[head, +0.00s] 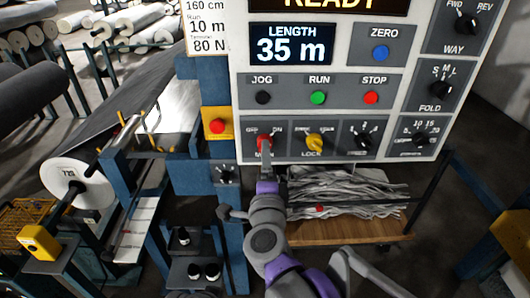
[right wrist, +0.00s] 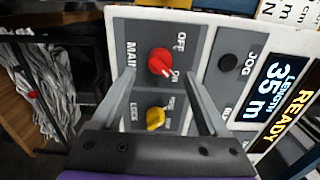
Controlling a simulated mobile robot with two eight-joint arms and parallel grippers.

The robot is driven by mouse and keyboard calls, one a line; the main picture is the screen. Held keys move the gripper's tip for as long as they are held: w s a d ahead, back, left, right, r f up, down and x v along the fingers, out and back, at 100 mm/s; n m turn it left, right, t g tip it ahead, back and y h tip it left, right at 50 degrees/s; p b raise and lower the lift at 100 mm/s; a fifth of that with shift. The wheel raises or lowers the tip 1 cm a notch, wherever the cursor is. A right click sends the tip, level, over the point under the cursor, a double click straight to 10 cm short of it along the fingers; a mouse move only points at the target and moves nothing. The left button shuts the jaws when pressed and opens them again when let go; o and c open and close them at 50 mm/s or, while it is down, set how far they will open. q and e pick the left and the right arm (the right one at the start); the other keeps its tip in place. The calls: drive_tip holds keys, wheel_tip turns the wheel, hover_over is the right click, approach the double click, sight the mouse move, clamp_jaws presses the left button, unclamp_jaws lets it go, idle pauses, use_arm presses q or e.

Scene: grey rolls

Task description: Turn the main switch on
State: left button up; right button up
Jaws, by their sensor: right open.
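The main switch (head: 264,141) is a red knob at the lower left of the grey control panel, under the labels OFF and ON. It also shows in the right wrist view (right wrist: 159,61), where its white pointer mark appears turned toward ON. My right gripper (head: 265,157) is in front of the switch and hides part of it in the head view. In the right wrist view, my right gripper (right wrist: 160,72) is open, with one finger to each side of the red knob and gaps between. Whether the tips reach the panel is unclear. My left gripper is not in view.
The yellow LOCK knob (head: 314,142) is just right of the main switch. JOG (head: 263,97), RUN (head: 318,97) and STOP (head: 371,97) buttons are above. A red button on a yellow box (head: 217,125) is left of the panel. A wooden cart (head: 340,238) with grey strips is below.

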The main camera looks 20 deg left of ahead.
drive_tip(key=v, duration=0.6)
idle(0.3)
drive_tip(key=s+d+f+n+g+h, duration=0.1)
drive_tip(key=s+d+f+n+g, duration=0.3)
drive_tip(key=d+f, duration=0.4)
drive_tip(key=s+d+f+n+g+h+p, duration=0.1)
drive_tip(key=s+d+f+n+g, duration=0.3)
drive_tip(key=d, duration=0.7)
drive_tip(key=s+d+f+n+g+h, duration=0.3)
drive_tip(key=s+d+f+n, duration=0.4)
drive_tip(key=d+f, duration=0.3)
wheel_tip(320, 180, down, 2)
drive_tip(key=shift+s+f+g+p, duration=0.1)
drive_tip(key=shift+s+g+p, duration=0.3)
drive_tip(key=shift+s+g, duration=0.15)
